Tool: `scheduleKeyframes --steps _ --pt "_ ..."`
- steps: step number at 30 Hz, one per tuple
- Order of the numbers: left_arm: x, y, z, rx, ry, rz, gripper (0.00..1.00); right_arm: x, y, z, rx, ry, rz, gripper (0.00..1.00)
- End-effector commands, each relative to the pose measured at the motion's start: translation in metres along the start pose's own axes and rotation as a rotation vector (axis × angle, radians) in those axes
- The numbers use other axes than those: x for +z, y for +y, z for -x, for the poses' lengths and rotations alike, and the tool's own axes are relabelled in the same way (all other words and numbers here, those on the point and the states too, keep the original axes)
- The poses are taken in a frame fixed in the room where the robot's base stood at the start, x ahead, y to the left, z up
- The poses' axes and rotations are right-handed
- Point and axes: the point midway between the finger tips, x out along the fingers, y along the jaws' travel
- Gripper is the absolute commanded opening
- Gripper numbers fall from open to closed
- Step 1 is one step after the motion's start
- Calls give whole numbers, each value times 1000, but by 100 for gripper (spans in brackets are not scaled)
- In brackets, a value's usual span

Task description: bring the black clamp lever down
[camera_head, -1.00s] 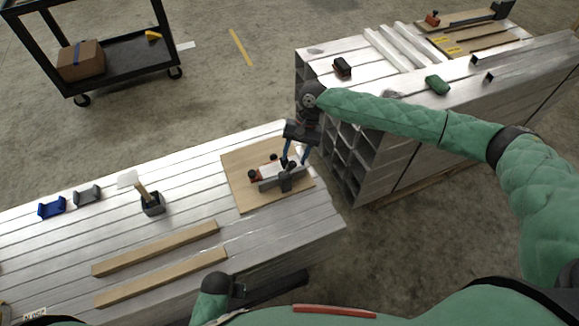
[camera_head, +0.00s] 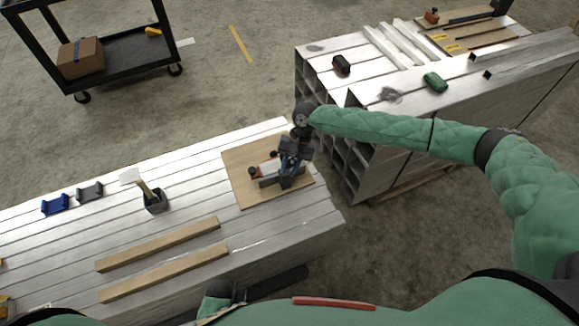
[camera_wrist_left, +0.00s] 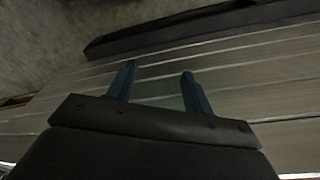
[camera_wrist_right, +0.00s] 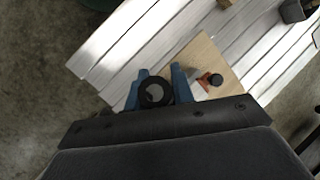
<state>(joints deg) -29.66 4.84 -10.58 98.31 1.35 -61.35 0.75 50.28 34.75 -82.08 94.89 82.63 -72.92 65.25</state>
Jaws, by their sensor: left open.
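The clamp (camera_head: 267,173) is fixed on a light wooden board (camera_head: 241,190) at the right end of the near bench. Its black lever (camera_head: 286,183) is partly hidden by my right gripper (camera_head: 289,165), which points down over it. In the right wrist view a round black end of the lever (camera_wrist_right: 157,93) sits between the two blue fingers of my right gripper (camera_wrist_right: 160,80). I cannot tell whether both fingers press on it. My left gripper (camera_wrist_left: 158,82) is open and empty near the bench's slatted surface; in the head view it is low at the front edge.
Two wooden strips (camera_head: 165,262), a grey holder with a brush (camera_head: 154,202) and blue and grey brackets (camera_head: 55,204) lie on the bench (camera_head: 75,236). A second aluminium stack (camera_head: 400,165) stands behind on the right, across a gap. A black cart (camera_head: 125,72) stands at the back left.

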Motion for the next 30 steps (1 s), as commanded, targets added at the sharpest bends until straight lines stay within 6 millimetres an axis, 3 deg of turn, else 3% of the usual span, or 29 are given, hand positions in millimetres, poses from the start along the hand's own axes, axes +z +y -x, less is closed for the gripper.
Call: scheduleKeyframes --steps 1,3,14,24,30 --pt "0 0 0 0 0 0 51 0 0 0 0 0 0 14" --pt "0 1 0 1 0 1 51 0 0 0 0 0 0 0" --pt "1 0 -1 0 10 1 51 -2 -2 4 12 -25 -13 0" --pt "17 -14 -52 -21 22 -11 51 -16 -17 17 87 -182 -86 0" --pt "24 -19 -70 -26 33 -15 51 -29 -27 23 147 -310 -142 0"
